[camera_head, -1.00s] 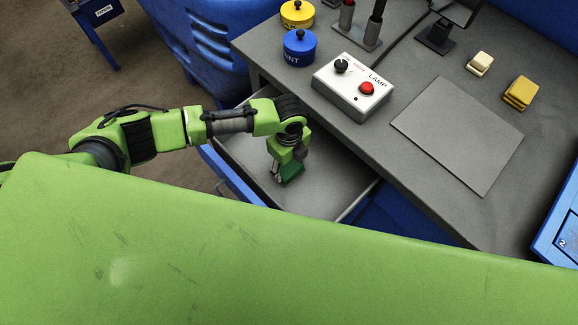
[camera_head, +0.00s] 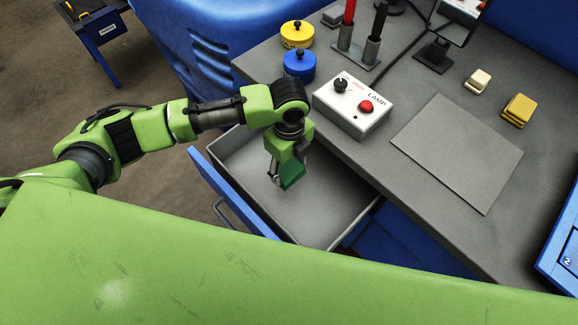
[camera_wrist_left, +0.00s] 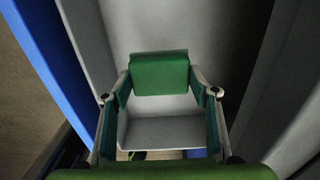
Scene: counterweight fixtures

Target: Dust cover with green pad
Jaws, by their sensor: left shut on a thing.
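My left gripper (camera_head: 281,180) is over the open grey drawer (camera_head: 318,222) and points down. It is shut on a green pad (camera_head: 293,178), a small block with a dark green face. In the left wrist view the green pad (camera_wrist_left: 160,73) sits between the tips of the two fingers (camera_wrist_left: 160,92). A light grey surface (camera_wrist_left: 160,130) shows between the fingers below the pad; I cannot tell what it belongs to. No dust cover can be made out for certain. My right gripper is not in view.
The grey worktop (camera_head: 400,190) holds a lamp control box (camera_head: 352,105), a blue tin (camera_head: 299,68), a yellow tin (camera_head: 297,35), a flat grey plate (camera_head: 457,152), a cream block (camera_head: 479,81) and a yellow block (camera_head: 518,110). The blue drawer front (camera_head: 230,195) stands pulled out.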

